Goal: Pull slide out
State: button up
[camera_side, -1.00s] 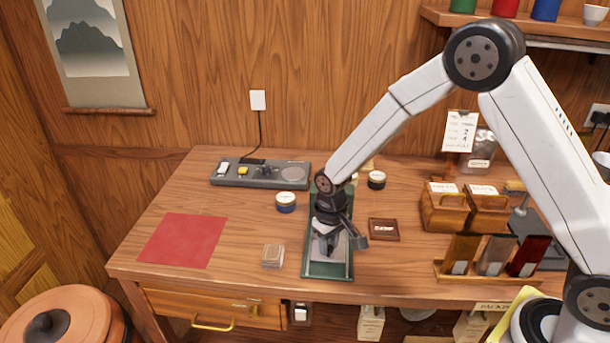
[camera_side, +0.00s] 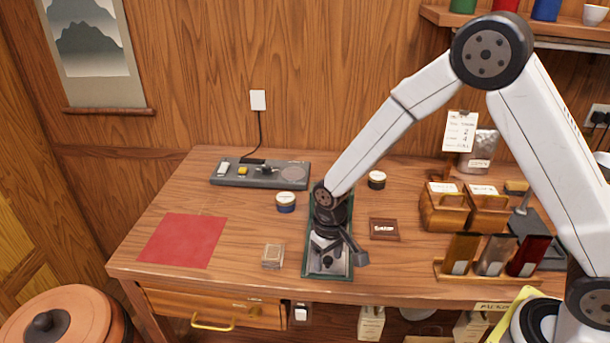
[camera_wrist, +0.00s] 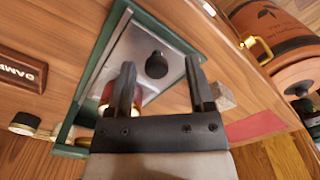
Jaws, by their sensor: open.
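The slide (camera_wrist: 133,45) is a grey metal plate with a round black knob (camera_wrist: 156,64). It lies in a long green frame (camera_wrist: 97,50) on the table; the frame also shows in the side view (camera_side: 308,262). My gripper (camera_wrist: 160,61) is open, its two dark fingers on either side of the knob in the wrist view. I cannot tell whether they touch it or how far above it they are. In the side view my gripper (camera_side: 328,247) is over the front part of the frame and hides much of the slide. A red and gold round thing (camera_wrist: 107,92) is partly behind one finger.
A small block (camera_side: 272,256) and a red mat (camera_side: 182,240) lie left of the frame. A dark labelled plate (camera_side: 384,229) lies to the right. Jars (camera_side: 286,202) stand nearby. A grey scale-like device (camera_side: 260,174) sits behind. The table's front edge is close to the frame.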

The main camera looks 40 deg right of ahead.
jog(key=shift+r, duration=0.1)
jog(key=shift+r, duration=3.85)
jog(key=s+d+r+t, duration=0.1)
jog(key=s+d+t, duration=0.1)
jog(key=s+d, duration=0.6)
jog(key=shift+s+d+r+t, duration=0.3)
jog(key=shift+s+d+r, duration=0.1)
jog(key=shift+s, duration=1.7)
